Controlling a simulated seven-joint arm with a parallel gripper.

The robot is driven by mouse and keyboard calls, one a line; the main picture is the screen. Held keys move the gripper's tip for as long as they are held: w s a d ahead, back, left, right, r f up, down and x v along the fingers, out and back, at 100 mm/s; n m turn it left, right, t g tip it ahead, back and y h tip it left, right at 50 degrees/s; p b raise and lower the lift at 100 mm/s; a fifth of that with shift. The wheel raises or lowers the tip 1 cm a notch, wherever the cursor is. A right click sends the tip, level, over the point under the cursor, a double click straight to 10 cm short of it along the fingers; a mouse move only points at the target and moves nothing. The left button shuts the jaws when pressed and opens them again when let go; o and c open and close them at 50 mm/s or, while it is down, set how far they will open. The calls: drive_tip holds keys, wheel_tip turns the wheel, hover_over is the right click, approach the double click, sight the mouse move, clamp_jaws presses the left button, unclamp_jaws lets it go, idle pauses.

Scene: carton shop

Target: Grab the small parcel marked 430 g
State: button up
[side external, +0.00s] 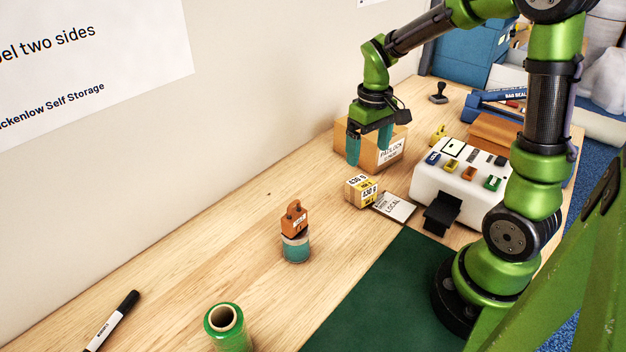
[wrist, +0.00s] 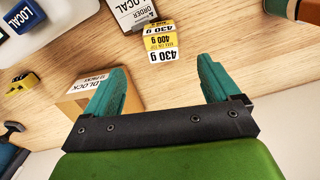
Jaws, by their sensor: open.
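The small parcel marked 430 g (side external: 361,191) is a little brown box with white and yellow labels, sitting on the wooden table. It also shows in the wrist view (wrist: 161,46), ahead of the fingertips and between their lines. My gripper (side external: 369,148) is open and empty, with two teal fingers pointing down. It is above and behind the small parcel in the side view, in front of the larger padlock carton. In the wrist view my gripper (wrist: 163,78) has its fingers wide apart, and nothing is between them.
The padlock carton (side external: 390,153) stands close to my gripper. A LOCAL order card (side external: 394,207) lies beside the small parcel. A white label machine (side external: 459,173) stands to the right. An orange padlock on a teal-and-tan roll (side external: 295,245) stands nearer the camera. Bare table lies left of the parcel.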

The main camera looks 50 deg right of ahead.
sight(362, 183)
wheel_tip(362, 183, down, 7)
drive_tip(key=shift+f, duration=0.15)
drive_tip(key=shift+w+f, duration=0.15)
drive_tip(key=shift+f, duration=1.25)
drive_tip(key=shift+w+f, duration=0.15)
drive_tip(key=shift+f, duration=1.2)
drive_tip(key=c, duration=1.4)
